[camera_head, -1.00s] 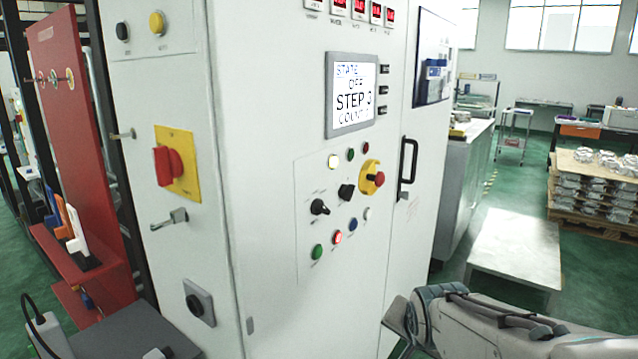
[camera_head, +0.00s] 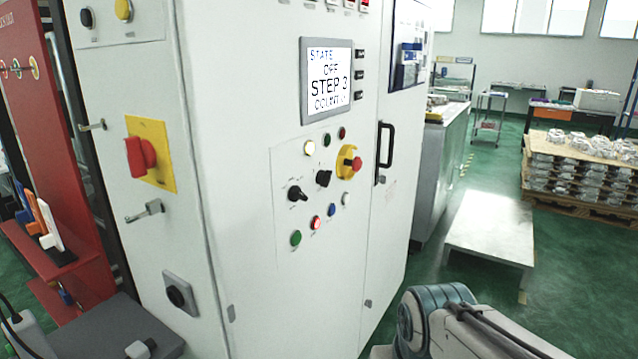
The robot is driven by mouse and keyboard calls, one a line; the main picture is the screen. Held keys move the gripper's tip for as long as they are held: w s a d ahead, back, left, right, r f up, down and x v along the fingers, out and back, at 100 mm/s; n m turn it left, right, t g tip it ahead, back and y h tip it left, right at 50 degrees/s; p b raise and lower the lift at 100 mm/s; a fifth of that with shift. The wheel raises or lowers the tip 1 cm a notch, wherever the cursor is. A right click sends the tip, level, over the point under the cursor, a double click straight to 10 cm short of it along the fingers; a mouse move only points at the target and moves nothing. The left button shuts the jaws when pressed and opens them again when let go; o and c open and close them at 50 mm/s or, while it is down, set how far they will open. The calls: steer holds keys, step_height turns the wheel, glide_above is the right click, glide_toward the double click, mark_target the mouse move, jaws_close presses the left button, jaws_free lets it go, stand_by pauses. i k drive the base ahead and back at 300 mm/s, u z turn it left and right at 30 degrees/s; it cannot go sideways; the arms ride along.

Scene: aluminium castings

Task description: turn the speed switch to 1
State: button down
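A white control cabinet (camera_head: 245,60) fills the middle of the view. On its front panel are two black rotary switches, one at the left (camera_head: 297,193) and one to its right and a little higher (camera_head: 323,178). Their labels are too small to read, so I cannot tell which is the speed switch or its setting. The screen (camera_head: 327,82) above them reads "STATE OFF", "STEP 3" and a cut-off "COUNT" line. Part of my arm shows at the bottom right, apart from the panel. My gripper is out of the picture.
A red-and-yellow emergency stop (camera_head: 349,162) and several round buttons surround the switches. A door handle (camera_head: 385,146) sticks out at right. A red-yellow main switch (camera_head: 141,157) is on the side face. A low white platform (camera_head: 490,232) and pallets of castings (camera_head: 580,170) stand right.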

mark_target(323, 177)
steer(key=z, duration=1.5)
steer(key=i, duration=0.5)
steer(key=u, duration=1.55)
